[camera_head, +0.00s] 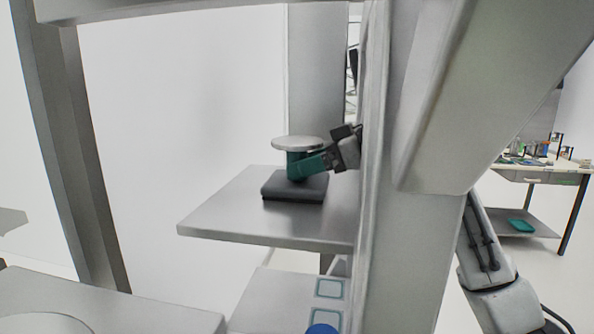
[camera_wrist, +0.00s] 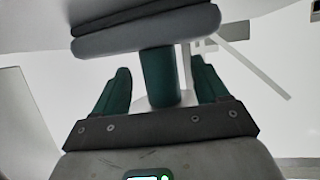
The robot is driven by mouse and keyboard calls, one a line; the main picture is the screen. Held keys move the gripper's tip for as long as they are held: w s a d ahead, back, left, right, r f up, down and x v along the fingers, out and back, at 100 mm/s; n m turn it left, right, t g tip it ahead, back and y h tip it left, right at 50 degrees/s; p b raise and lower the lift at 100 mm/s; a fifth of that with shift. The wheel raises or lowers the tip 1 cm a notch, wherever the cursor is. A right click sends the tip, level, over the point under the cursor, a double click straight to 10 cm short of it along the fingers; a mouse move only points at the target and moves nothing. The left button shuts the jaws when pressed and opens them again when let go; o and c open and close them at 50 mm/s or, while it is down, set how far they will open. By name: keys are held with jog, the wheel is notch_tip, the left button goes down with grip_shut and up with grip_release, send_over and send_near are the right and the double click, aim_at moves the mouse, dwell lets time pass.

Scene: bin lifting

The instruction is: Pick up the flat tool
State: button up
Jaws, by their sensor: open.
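What looks like the flat tool has a pale round disc (camera_head: 298,143) on top of a short green stem (camera_head: 293,167). It stands upright on a dark rounded block (camera_head: 294,187) on a grey metal shelf (camera_head: 230,220). My gripper (camera_head: 306,163) reaches in from the right, level with the stem below the disc. In the wrist view my gripper (camera_wrist: 160,66) is open, its green fingers on either side of the green stem (camera_wrist: 160,78), with a gap on each side. The block (camera_wrist: 145,30) fills the top of that view. The disc is mostly hidden there behind the stem and gripper.
A grey upright post (camera_head: 410,230) stands to the right of the shelf and hides much of my arm. Another post (camera_head: 75,150) stands at left. A lower surface with framed squares (camera_head: 328,288) lies beneath. A cluttered table (camera_head: 540,172) is far right.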

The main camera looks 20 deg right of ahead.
jog(key=shift+w+f, duration=0.1)
grip_shut()
dwell(0.7)
jog(key=shift+r, duration=0.2)
